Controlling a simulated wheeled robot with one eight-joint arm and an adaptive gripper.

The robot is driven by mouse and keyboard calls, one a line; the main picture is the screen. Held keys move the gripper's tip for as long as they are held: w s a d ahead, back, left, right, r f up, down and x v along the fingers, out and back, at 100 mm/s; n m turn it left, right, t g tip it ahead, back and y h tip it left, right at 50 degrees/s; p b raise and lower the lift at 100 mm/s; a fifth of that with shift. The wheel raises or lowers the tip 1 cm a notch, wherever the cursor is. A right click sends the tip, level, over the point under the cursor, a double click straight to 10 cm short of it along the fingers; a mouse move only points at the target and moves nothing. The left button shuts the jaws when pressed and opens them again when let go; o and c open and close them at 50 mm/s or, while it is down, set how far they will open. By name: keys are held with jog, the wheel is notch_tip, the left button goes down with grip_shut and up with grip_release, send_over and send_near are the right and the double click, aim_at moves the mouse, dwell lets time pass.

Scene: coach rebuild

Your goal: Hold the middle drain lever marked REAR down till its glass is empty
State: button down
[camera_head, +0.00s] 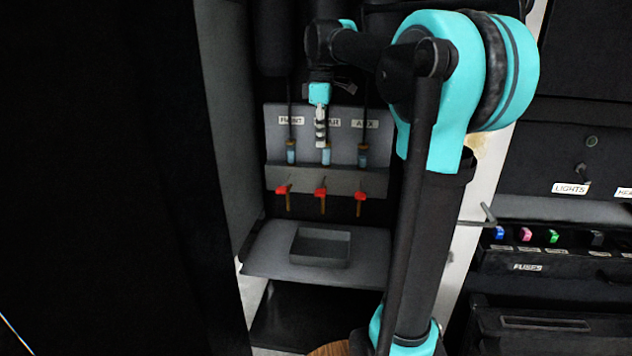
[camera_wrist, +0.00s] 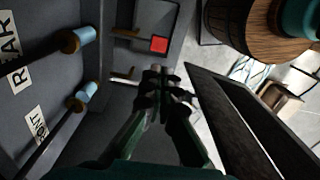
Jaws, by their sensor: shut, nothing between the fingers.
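Three upright drain glasses with blue liquid stand in a row in the head view. The middle one (camera_head: 326,156) is partly behind my gripper (camera_head: 320,143). The middle label, partly covered there, reads REAR (camera_wrist: 17,50) in the wrist view, where its glass (camera_wrist: 85,37) shows blue. The middle lever (camera_head: 320,191) has a red head, also visible in the wrist view (camera_wrist: 158,44). My gripper's closed fingertips (camera_wrist: 161,80) are empty. In the head view they appear above the middle lever, apart from it. In the wrist view they overlap the neighbouring FRONT lever (camera_wrist: 124,77); contact cannot be told.
The FRONT glass (camera_head: 291,152) and AUX glass (camera_head: 363,155) flank the middle one, with red levers (camera_head: 283,189) (camera_head: 360,195) below. A shallow grey tray (camera_head: 320,262) sits beneath. A dark wall stands left; a fuse panel (camera_head: 540,266) is at right.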

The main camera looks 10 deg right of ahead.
aim_at(321, 191)
jog(key=shift+f, duration=0.1)
notch_tip(321, 191, down, 14)
jog(key=shift+d+r, duration=0.1)
dwell(0.5)
